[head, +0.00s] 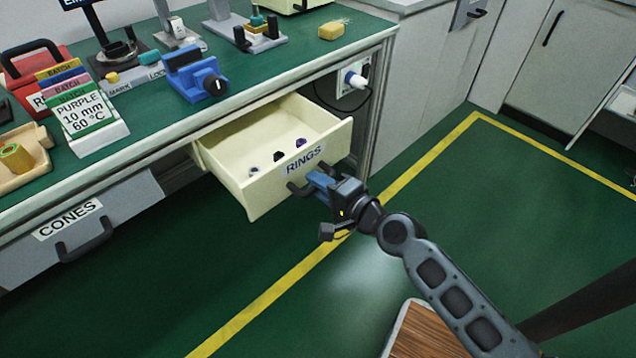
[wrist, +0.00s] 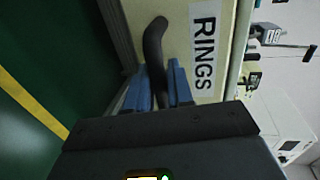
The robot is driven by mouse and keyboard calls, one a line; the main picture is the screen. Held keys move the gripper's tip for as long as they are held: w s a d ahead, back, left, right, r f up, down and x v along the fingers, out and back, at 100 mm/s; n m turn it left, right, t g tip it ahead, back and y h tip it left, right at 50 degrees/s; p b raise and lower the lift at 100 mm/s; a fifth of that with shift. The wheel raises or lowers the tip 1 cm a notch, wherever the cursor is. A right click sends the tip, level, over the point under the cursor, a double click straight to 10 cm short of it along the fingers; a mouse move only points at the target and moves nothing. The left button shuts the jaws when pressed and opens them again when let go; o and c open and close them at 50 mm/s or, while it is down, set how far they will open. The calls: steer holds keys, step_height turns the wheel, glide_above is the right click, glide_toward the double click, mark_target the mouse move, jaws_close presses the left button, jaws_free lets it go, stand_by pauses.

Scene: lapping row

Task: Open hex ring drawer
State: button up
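The cream drawer labelled RINGS (head: 262,194) stands pulled out from under the green-topped bench in the head view. Several small dark and light rings (head: 279,156) lie inside it. Its dark handle (head: 298,189) is on the front, beside the label. My gripper (head: 318,183) is at this handle. In the wrist view, the blue fingers (wrist: 156,88) lie on either side of the dark handle bar (wrist: 155,50), which runs between them. The fingers look closed on it, though the contact itself is partly hidden. The RINGS label (wrist: 204,55) is right of the fingers there.
A grey CONES drawer (head: 75,230) is shut at the lower left. A socket with a cable (head: 354,80) is behind the drawer. Green floor with yellow lines is open at right.

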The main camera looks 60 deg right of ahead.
steer(key=o, duration=0.3)
steer(key=v, duration=0.7)
steer(key=shift+s+b, duration=0.3)
steer(key=shift+s, duration=0.1)
steer(key=shift+a, duration=0.15)
steer(key=s+a+r+n+y, duration=0.2)
steer(key=s+a+r+n, duration=0.5)
steer(key=n, duration=0.4)
steer(key=s+a+r+n+y, duration=0.2)
steer(key=s+a+r+n, duration=0.2)
steer(key=s+a+n, duration=0.6)
step_height(320, 180, up, 16)
steer(key=p, duration=1.6)
steer(key=shift+w+f, duration=0.25)
steer(key=shift+w, duration=0.1)
